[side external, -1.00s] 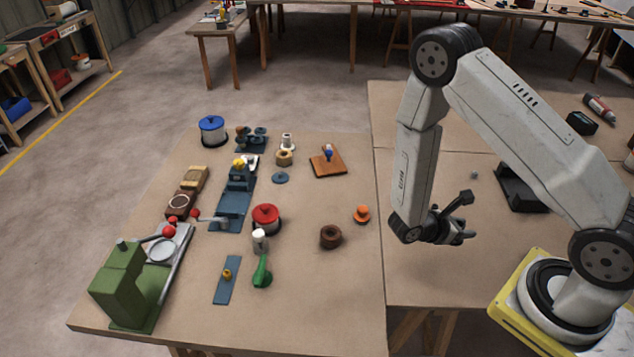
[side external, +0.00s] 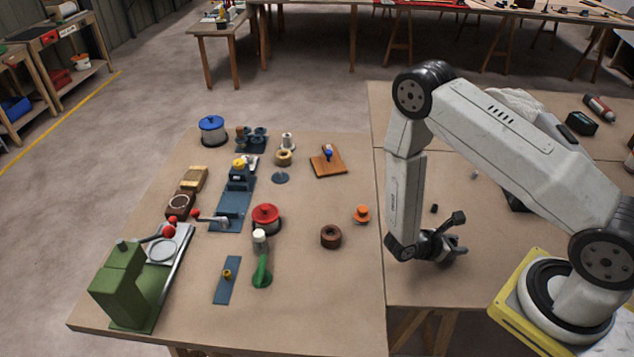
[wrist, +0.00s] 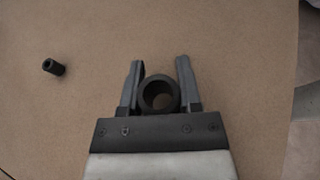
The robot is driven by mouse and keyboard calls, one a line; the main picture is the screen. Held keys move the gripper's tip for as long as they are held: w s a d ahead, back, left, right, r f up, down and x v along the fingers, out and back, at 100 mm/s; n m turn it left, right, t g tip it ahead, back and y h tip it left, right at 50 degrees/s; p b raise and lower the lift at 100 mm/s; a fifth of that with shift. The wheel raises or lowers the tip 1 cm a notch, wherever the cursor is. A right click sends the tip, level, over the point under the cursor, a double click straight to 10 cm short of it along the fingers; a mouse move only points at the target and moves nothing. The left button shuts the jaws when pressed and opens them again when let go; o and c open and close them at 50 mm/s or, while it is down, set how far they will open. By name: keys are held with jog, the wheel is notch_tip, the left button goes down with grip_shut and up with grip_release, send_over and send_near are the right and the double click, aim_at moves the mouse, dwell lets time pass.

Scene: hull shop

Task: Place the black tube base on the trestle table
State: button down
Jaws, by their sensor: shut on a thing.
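A black hollow tube base (wrist: 146,92) sits between the two fingers of my gripper (wrist: 159,78) in the wrist view, its round opening facing the camera. My gripper is shut on it. In the side view my gripper (side external: 456,238) is low over the right-hand table, and the held piece cannot be made out among its dark parts. A smaller black cylinder (wrist: 54,67) lies apart from the gripper at the left of the wrist view. A small dark piece (side external: 434,208) also shows on the tabletop in the side view. The tan trestle table (side external: 340,290) spans the middle.
Left of my gripper stand an orange knob (side external: 362,214), a brown ring (side external: 330,236) and a red-lidded pot (side external: 266,218). A green machine (side external: 120,285) stands at the front left.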

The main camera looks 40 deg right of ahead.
jog(key=shift+f, duration=0.65)
jog(key=shift+f, duration=0.1)
jog(key=shift+c, duration=1.4)
grip_release()
jog(key=shift+r, duration=0.2)
jog(key=v, duration=1.2)
